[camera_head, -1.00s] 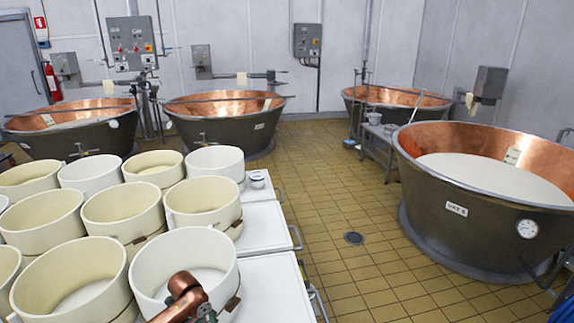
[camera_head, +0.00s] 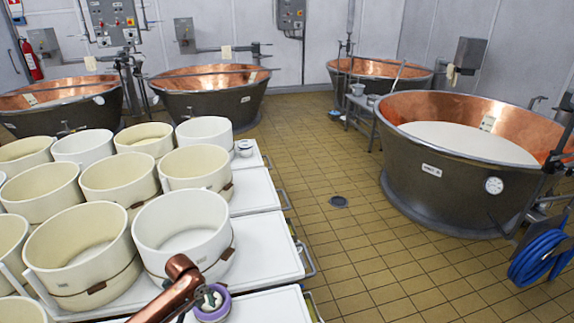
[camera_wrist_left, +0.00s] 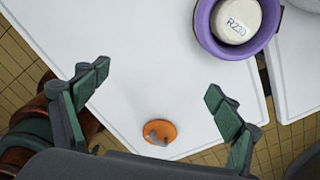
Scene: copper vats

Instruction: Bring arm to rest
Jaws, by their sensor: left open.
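My left arm (camera_head: 172,288) shows at the bottom of the head view as a copper-coloured link over the front white table. The left gripper's jaws are not clearly visible there. In the left wrist view my left gripper (camera_wrist_left: 158,105) is open, its two green-padded fingers wide apart and nothing between them in its grip. Below it an orange disc (camera_wrist_left: 165,128) with a small grey part lies on the white table top (camera_wrist_left: 150,60). My right gripper is in neither view.
Several cream moulds (camera_head: 82,245) crowd the left tables. Copper vats (camera_head: 455,190) stand beyond.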

